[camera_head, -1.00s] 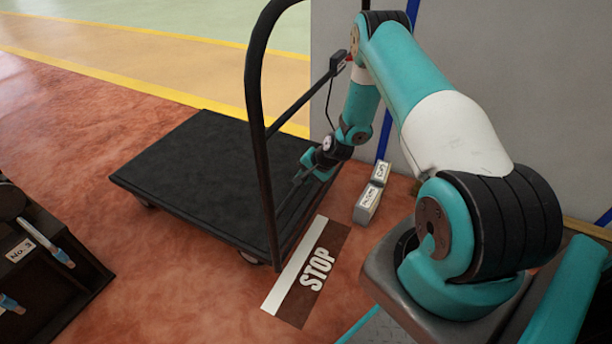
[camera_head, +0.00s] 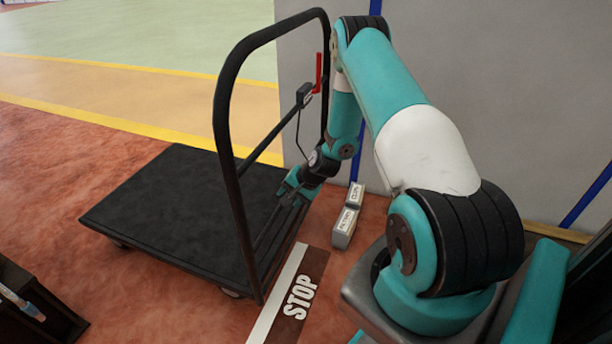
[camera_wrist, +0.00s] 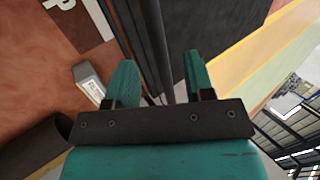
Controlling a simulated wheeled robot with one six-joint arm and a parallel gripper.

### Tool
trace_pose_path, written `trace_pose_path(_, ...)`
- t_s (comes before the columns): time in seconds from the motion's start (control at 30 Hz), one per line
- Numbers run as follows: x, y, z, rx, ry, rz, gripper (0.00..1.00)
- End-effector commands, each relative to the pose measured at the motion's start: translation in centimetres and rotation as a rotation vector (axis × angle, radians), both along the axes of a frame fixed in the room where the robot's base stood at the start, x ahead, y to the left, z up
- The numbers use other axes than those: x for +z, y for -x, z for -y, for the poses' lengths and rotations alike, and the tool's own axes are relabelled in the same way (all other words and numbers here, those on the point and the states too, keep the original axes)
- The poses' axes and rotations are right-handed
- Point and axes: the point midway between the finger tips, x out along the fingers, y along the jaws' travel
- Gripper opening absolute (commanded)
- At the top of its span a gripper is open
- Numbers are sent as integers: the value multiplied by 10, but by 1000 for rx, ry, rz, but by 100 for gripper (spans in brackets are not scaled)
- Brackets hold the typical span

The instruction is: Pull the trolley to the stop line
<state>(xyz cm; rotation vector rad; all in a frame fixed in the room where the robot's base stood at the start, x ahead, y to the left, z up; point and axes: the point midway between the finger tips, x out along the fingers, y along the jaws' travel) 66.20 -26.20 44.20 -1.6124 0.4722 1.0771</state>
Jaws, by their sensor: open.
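The trolley has a flat black deck (camera_head: 165,215) and a tall black tubular handle (camera_head: 222,112) rising at its near end. The stop line is a white stripe (camera_head: 277,297) beside a dark patch marked STOP (camera_head: 303,290), on the floor just right of the trolley's near edge. My gripper (camera_head: 290,187) is low by the handle's far upright. In the wrist view, my gripper (camera_wrist: 160,78) has its fingers apart. Dark handle bars (camera_wrist: 147,45) pass between the fingers in that view; I cannot tell how deep they sit. No grip shows.
A black box and a red lever (camera_head: 319,72) are on the handle's side. Small labelled grey blocks (camera_head: 345,225) stand on the floor right of the trolley, near a grey wall (camera_head: 480,90). A dark rack (camera_head: 35,310) is at lower left. Floor beyond the deck is clear.

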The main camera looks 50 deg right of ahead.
Motion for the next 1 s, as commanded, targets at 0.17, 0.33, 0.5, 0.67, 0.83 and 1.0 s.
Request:
trace_pose_path(0.17,42,23,11,-3,0,1,48)
trace_pose_path(0.33,69,40,18,-3,1,1,48)
trace_pose_path(0.5,83,50,22,-1,1,0,48)
trace_pose_path(0.67,86,53,23,1,1,0,48)
trace_pose_path(0.83,86,53,23,1,1,0,48)
trace_pose_path(1.0,86,53,23,1,1,0,48)
